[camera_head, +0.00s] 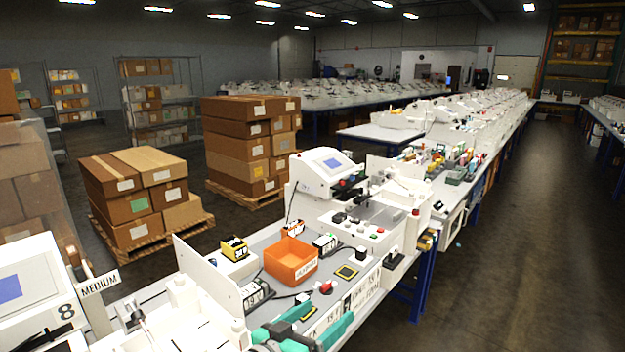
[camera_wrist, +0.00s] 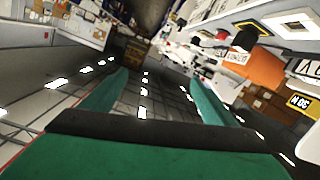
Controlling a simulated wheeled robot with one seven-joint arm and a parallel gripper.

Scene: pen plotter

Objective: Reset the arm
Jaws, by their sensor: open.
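My gripper (camera_head: 318,335) shows at the bottom of the head view as teal fingers, over the front edge of the grey workbench (camera_head: 372,240). In the wrist view, my gripper (camera_wrist: 160,95) has its two teal fingers spread wide apart, with nothing between them. It is open and empty. The wrist view is tilted and looks past the fingers along a long room. The rest of my arm is mostly cut off by the bottom of the head view.
An orange bin (camera_head: 290,262) stands on the bench, close behind my gripper. A white machine with a screen (camera_head: 325,172) stands behind it. A red button (camera_head: 327,287) sits near the front edge. The aisle (camera_head: 500,240) at right is clear. Boxes (camera_head: 135,190) stand on pallets at left.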

